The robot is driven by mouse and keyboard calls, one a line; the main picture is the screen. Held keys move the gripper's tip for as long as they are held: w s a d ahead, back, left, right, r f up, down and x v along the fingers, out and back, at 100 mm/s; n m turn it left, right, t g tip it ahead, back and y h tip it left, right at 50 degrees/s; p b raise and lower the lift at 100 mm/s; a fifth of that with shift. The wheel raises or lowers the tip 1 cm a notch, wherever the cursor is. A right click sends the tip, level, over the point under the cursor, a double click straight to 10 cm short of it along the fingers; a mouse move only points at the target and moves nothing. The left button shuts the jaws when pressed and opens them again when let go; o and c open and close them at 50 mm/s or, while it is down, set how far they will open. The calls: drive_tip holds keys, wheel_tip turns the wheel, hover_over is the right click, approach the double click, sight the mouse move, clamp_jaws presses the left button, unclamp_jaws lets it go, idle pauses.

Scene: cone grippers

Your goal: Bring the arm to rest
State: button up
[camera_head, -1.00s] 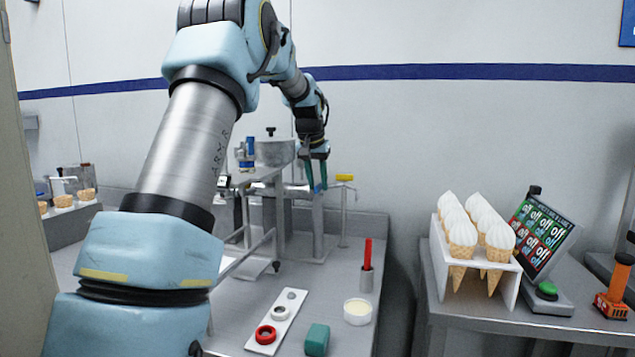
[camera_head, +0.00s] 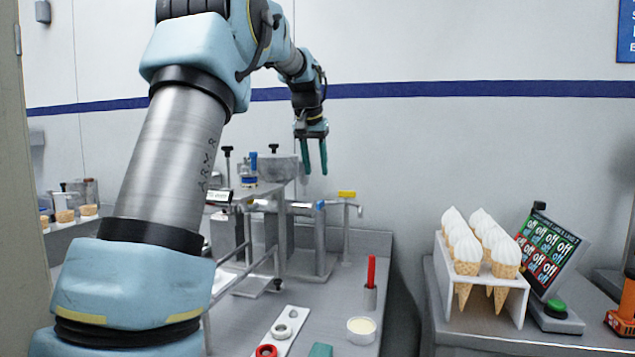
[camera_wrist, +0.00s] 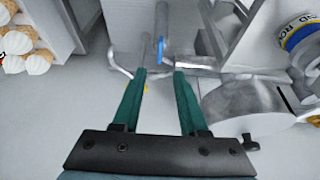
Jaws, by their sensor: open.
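My gripper (camera_head: 315,157) has two green fingers that point down, apart and with nothing between them. In the head view it hangs in the air in front of the wall, above and behind the steel machine (camera_head: 325,240). In the wrist view my gripper (camera_wrist: 160,75) shows its fingers spread, with the machine's blue-collared pipe (camera_wrist: 163,35) beyond their tips. My blue and grey arm fills the left half of the head view, bent over at the top.
A white rack (camera_head: 452,290) of ice cream cones stands on the right counter, beside a menu board (camera_head: 548,252) with a green button (camera_head: 556,305). A cup (camera_head: 361,330), a red stick in a holder (camera_head: 370,285) and a tray with rings (camera_head: 283,328) lie on the near counter.

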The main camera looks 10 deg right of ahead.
drive_tip(key=shift+s+a+r, duration=0.1)
drive_tip(key=shift+r, duration=0.25)
